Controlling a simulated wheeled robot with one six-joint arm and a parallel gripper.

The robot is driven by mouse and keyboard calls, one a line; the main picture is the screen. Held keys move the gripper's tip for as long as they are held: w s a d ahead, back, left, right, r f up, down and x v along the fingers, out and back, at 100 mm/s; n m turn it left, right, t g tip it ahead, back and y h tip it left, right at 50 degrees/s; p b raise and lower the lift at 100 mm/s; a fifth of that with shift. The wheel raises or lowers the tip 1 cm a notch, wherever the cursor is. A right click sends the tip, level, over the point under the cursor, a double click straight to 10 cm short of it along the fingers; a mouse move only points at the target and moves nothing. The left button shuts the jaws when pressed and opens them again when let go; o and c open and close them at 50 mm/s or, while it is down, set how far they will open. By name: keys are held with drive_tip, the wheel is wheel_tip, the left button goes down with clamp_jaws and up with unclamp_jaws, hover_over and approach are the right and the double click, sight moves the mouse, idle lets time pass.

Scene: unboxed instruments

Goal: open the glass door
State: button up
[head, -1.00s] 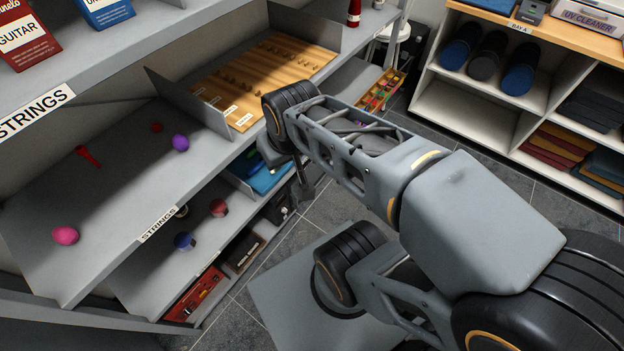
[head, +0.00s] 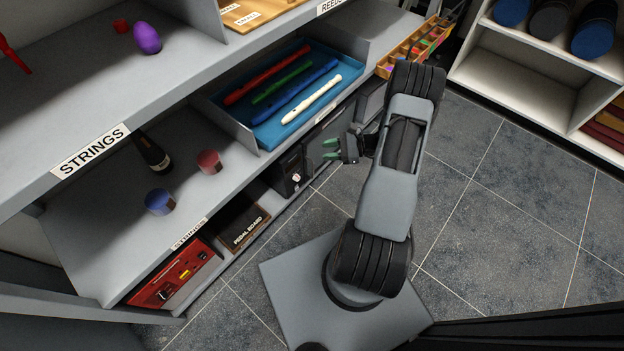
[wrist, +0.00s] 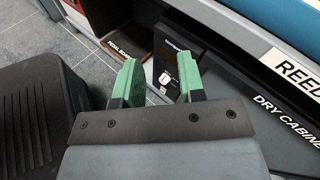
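My gripper (head: 331,150) is open and empty, its two green fingers apart, in front of the lower shelf. In the wrist view the gripper (wrist: 159,80) points toward a black box front (wrist: 179,52) with a small white part on it, seen between the fingers. It also shows in the head view (head: 291,171), left of the fingers. A dark panel (head: 327,134) lies right of it under the blue tray. In the wrist view the dark panel (wrist: 232,88) sits beside the "DRY CABINET" label (wrist: 291,131) and looks shut. I cannot make out a handle; the fingers touch nothing visible.
A blue tray (head: 262,133) of recorders lies on the shelf above. A pedal board box (head: 244,227) and a red case (head: 172,276) stand on the lowest level at left. A compartment tray (head: 418,48) juts out at upper right. The tiled floor (head: 480,225) at right is clear.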

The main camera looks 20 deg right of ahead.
drive_tip(key=s+d+f+m+t+h+b, duration=0.1)
drive_tip(key=d+f+m+t+h+b, duration=0.2)
drive_tip(key=f, duration=0.7)
drive_tip(key=s+d+f+m+t+b, duration=0.25)
drive_tip(key=f+m+t, duration=0.25)
drive_tip(key=f, duration=0.5)
drive_tip(key=b, duration=0.4)
hover_over(312, 177)
drive_tip(key=shift+w+d+r, duration=0.2)
clamp_jaws()
drive_tip(key=shift+s+a, duration=0.1)
